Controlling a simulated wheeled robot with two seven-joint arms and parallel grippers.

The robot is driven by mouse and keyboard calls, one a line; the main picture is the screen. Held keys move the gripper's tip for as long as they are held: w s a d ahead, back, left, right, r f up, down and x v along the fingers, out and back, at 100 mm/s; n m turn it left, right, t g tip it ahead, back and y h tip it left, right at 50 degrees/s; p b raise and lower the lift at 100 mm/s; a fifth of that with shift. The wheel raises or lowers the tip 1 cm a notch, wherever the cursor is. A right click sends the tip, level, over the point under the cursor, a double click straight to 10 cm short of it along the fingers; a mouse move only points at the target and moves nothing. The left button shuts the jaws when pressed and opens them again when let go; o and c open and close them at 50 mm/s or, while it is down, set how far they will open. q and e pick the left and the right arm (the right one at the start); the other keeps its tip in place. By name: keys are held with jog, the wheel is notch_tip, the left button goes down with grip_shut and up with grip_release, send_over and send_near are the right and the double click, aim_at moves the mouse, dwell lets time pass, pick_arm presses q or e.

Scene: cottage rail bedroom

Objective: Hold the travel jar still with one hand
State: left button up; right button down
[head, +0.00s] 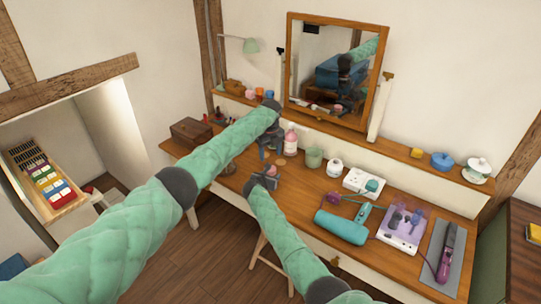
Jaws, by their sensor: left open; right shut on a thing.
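My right gripper (268,177), the lower one, is shut on a small pinkish thing (271,170) low over the front of the wooden dressing table (308,190). It looks like the travel jar, but it is small and partly covered by the fingers. I cannot tell whether it touches the tabletop. My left gripper (268,150) is open, a little above and behind the right one. Its fingers point down and look empty. The two grippers are close together but apart.
A pink bottle (291,142) and a green cup (314,157) stand just right of the grippers. A mirror (336,75) stands behind.

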pick_arm(q)
jog(key=shift+f, duration=3.8)
jog(key=c, duration=1)
jog(key=shift+n, duration=1.8)
jog(key=o, duration=1.1)
jog(key=shift+r, duration=2.3)
